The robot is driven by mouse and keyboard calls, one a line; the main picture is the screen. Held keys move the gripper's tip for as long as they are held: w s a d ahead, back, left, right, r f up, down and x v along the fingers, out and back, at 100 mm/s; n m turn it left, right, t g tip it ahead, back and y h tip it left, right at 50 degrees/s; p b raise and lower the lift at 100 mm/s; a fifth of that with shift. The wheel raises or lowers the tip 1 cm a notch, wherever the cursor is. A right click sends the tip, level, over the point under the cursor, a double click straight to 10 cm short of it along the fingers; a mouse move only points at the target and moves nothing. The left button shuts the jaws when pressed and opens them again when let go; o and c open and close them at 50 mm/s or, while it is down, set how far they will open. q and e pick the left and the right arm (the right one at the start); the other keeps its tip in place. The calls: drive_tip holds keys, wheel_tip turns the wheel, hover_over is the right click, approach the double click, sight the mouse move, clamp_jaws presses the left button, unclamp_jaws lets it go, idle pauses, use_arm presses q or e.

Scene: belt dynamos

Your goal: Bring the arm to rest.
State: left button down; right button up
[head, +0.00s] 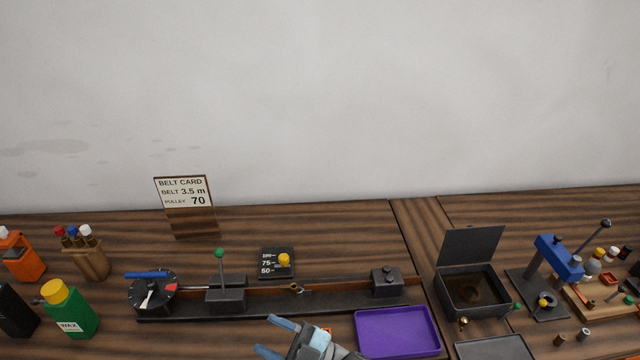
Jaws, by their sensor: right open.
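My right gripper (277,335) is at the bottom middle of the head view, in front of the long dark rail bench (335,299). Its two blue-tipped fingers are spread apart and point left, with nothing seen between them. The purple tray (398,333) lies just right of it and looks empty. My left gripper does not show.
A belt card (182,190) stands at the back. A green wax bottle (75,310) and a wooden holder (92,262) are at left. An open dark box (470,290) and a blue press (558,257) are at right.

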drive_tip(key=d+f+m+t+h, duration=0.85)
drive_tip(key=d+m+h, duration=0.25)
drive_tip(key=d+m, duration=0.2)
drive_tip(key=s+d+f+m+g+h, duration=0.2)
drive_tip(key=s+d+f+h, duration=0.1)
drive_tip(key=d, duration=0.5)
drive_tip(key=s+d+f+m+g+h, duration=0.2)
drive_tip(key=s+d+f+m+h, duration=0.1)
drive_tip(key=s+d+f, duration=0.3)
drive_tip(key=shift+s+d+f+h, duration=0.3)
drive_tip(key=shift+s+d+h, duration=0.6)
drive_tip(key=shift+s, duration=0.35)
